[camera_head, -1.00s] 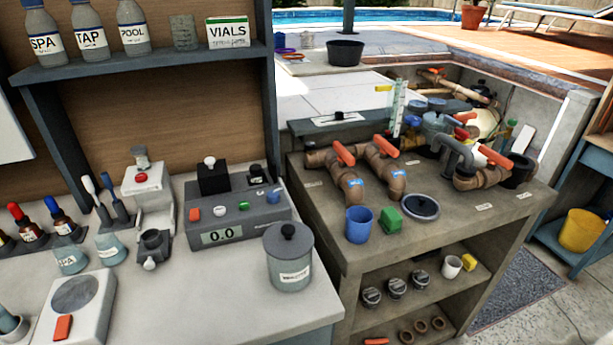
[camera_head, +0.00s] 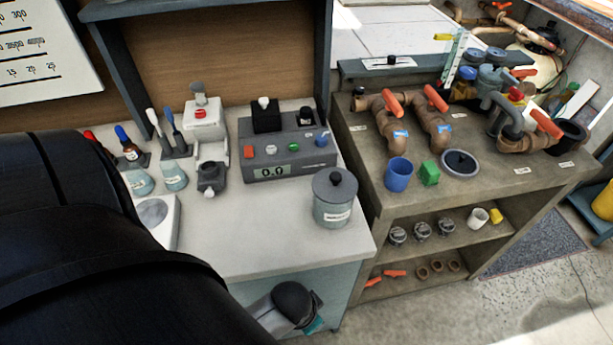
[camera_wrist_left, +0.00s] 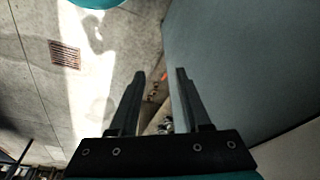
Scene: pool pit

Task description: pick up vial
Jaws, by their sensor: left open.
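No thing is plainly readable as the vial. A small black-capped container with a label (camera_head: 306,117) stands at the back right of the grey meter (camera_head: 290,160), which reads 0.0; it may be a vial. My left arm fills the lower left of the head view, and its wrist end is low in front of the counter. My left gripper (camera_wrist_left: 159,74) is open and empty in the left wrist view. Its fingers point down beside a grey-blue panel, with floor beyond. Its fingertips are hidden in the head view. My right gripper is not in view.
A lidded grey jar (camera_head: 333,200) stands near the counter's front right corner. Dropper bottles, two labelled cups (camera_head: 175,177) and a small grey holder (camera_head: 211,178) stand at left. A brown bench (camera_head: 350,150) with pipes, a blue cup (camera_head: 398,174) and a green block adjoins at right.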

